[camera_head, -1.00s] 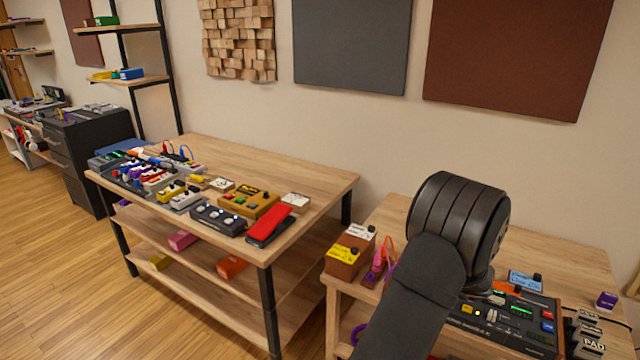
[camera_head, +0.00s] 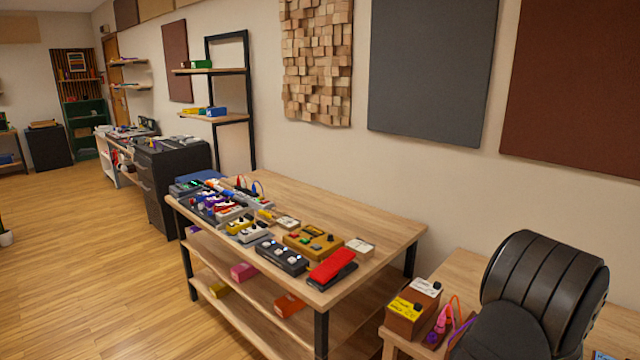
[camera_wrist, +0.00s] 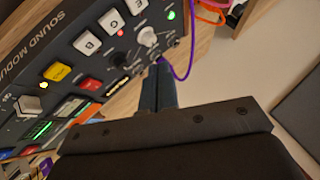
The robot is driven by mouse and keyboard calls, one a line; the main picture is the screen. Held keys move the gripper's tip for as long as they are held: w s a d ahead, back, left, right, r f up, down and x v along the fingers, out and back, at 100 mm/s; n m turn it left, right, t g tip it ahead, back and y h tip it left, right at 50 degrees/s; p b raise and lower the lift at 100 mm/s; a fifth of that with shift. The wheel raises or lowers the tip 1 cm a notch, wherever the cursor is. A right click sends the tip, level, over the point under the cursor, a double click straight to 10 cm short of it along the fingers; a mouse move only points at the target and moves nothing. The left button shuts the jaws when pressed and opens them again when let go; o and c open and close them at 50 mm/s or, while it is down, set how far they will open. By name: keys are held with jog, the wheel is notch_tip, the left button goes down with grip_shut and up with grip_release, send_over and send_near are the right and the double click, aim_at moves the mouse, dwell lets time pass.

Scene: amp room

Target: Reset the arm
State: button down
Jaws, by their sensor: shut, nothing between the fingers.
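My gripper (camera_wrist: 158,92) shows in the wrist view as two dark fingers close together, shut and empty. It points over the edge of a dark sound module (camera_wrist: 75,60) with white, yellow and red buttons. I cannot tell whether the fingertips touch it. In the head view my black arm fills the lower right corner; my gripper is hidden or out of frame there.
A wooden table (camera_head: 375,217) with many pedals, including a red one (camera_head: 333,268), stands left of my arm. A brown pedal box (camera_head: 405,312) is close beside my arm. A purple cable (camera_wrist: 183,75) runs near my fingers. Open floor (camera_head: 95,260) lies at left.

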notch_tip(320, 180, down, 4)
jog(key=shift+r, duration=0.25)
notch_tip(320, 180, up, 6)
jog(key=s+d+r+n+g, duration=0.1)
jog(key=s+d+r, duration=0.3)
jog(key=d, duration=0.4)
jog(key=s+d+r+n+g, duration=0.1)
jog(key=s+d+r, duration=0.25)
jog(key=d, duration=0.55)
jog(key=w+a+f+m+t, duration=0.1)
jog(key=a+f+t, duration=0.1)
jog(key=a+f, duration=0.45)
jog(key=w+a+r+g, duration=0.2)
jog(key=a+g, duration=0.3)
jog(key=a, duration=0.7)
jog(key=shift+w+a+h, duration=0.2)
jog(key=shift+a+h, duration=0.05)
jog(key=shift+h, duration=0.05)
jog(key=shift+r, duration=0.1)
